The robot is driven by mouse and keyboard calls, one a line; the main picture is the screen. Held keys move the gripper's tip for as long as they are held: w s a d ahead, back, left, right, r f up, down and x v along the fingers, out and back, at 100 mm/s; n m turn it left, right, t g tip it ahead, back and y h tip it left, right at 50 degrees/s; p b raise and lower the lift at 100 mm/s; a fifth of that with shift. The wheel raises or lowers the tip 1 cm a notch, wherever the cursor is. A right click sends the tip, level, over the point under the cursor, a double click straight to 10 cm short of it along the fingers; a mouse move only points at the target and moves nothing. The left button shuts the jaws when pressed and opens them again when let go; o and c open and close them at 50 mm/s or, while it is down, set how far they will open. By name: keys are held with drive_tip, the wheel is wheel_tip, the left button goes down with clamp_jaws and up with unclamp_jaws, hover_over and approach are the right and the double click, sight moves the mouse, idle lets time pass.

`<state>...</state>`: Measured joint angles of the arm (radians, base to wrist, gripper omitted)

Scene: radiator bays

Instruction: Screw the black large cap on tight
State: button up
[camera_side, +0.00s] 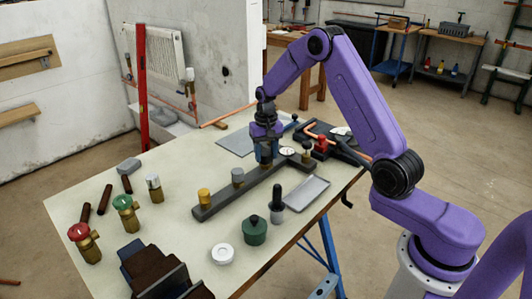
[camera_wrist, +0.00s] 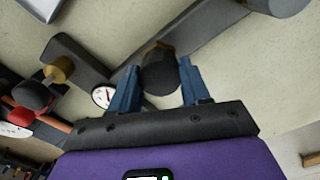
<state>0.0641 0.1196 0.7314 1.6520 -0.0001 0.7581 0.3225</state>
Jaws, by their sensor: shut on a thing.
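My gripper (camera_wrist: 159,72) is shut on the black cap (camera_wrist: 161,78), with one blue finger on each side of it. The cap sits over a brass fitting (camera_wrist: 152,47) on the dark manifold bar (camera_wrist: 205,35). Whether the cap is fully seated cannot be told. In the side view my gripper (camera_side: 266,153) points down over the far part of the manifold bar (camera_side: 215,207), and its fingers mostly hide the cap.
A dark-topped brass fitting (camera_side: 307,152) stands to the right.

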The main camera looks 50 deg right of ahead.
drive_tip(key=m, duration=0.4)
drive_tip(key=shift+m, duration=0.4)
drive_tip(key=m, duration=1.1)
drive_tip(key=o, duration=1)
